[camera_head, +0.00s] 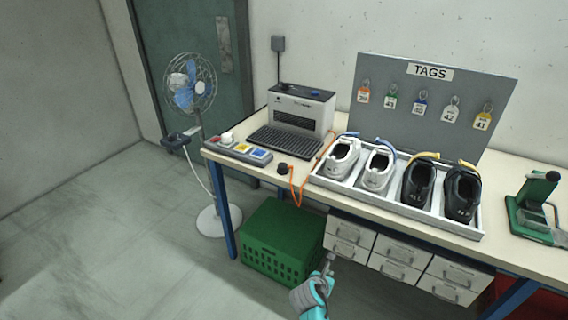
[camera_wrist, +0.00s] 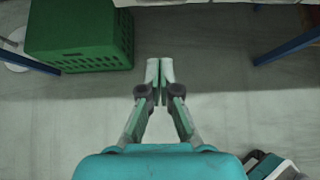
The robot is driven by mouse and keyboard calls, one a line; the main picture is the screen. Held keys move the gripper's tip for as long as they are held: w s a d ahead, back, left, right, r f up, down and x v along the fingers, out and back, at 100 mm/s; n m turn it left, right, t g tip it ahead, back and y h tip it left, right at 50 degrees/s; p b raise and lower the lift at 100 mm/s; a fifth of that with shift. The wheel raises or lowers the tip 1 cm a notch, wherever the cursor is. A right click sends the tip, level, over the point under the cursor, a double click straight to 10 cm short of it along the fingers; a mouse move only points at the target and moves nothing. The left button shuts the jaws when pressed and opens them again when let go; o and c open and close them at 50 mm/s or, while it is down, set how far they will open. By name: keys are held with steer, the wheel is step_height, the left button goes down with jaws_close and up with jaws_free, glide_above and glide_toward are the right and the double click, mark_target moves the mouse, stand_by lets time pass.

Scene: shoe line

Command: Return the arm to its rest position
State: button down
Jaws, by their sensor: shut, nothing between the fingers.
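My gripper (camera_head: 328,263) shows at the bottom of the head view, in front of the workbench and beside the drawers. In the wrist view my gripper (camera_wrist: 160,67) points at the bare floor, with its two fingertips together. It is shut and holds nothing. Most of my arm is out of the head view, below its bottom edge.
The workbench (camera_head: 523,174) carries a shoe tray (camera_head: 408,209) with two white and two black shoes, a tags board (camera_head: 415,110), and a machine (camera_head: 300,108). A green crate (camera_head: 283,244) stands on the floor below, left of the drawers (camera_head: 397,261). A fan (camera_head: 192,90) stands left. Floor at left is clear.

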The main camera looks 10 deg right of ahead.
steer(key=s+f+m+t+y, duration=0.1)
steer(key=s+f+m+y, duration=0.35)
steer(key=s, duration=1.05)
steer(key=s+a+r+m+t, duration=0.2)
steer(key=s+m, duration=0.6)
steer(key=s, duration=0.7)
steer(key=s+r+m+t, duration=0.2)
steer(key=s+r+m, duration=0.6)
steer(key=s+r, duration=0.2)
steer(key=s+r+m+t+y, duration=0.1)
steer(key=s+r+m, duration=0.7)
steer(key=r, duration=0.6)
steer(key=shift+s+a+r+t, duration=0.2)
steer(key=shift+s+t, duration=0.2)
steer(key=shift+s, duration=0.55)
steer(key=shift+d+y, duration=0.1)
steer(key=shift+y, duration=0.15)
